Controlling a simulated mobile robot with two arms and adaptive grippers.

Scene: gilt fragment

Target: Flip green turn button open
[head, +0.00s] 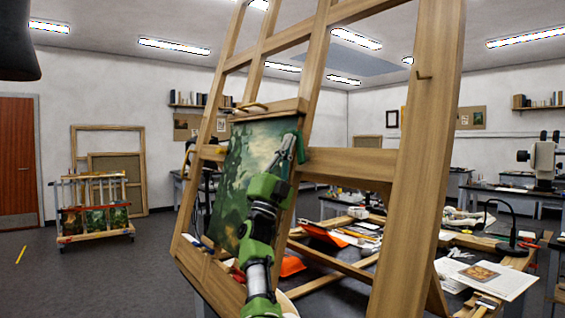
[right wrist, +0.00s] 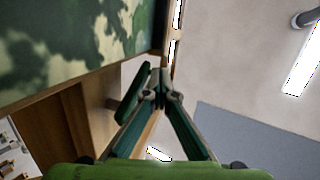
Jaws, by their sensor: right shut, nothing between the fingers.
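A green turn button (head: 301,146) sits at the right edge of the painting (head: 254,160) on the easel. In the right wrist view the turn button (right wrist: 130,96) is a dark green bar on a short peg, left of the fingers. My right gripper (head: 291,137) is shut and empty, with its tips beside the button. The fingers meet in the right wrist view (right wrist: 161,75); I cannot tell whether they touch the button. The painting (right wrist: 60,35) also shows there. My left gripper is not in view.
The wooden easel (head: 416,160) rises close on the right of my arm. A cluttered worktable (head: 450,243) stands behind the easel. A painting rack (head: 95,222) stands at the left, with open floor around it.

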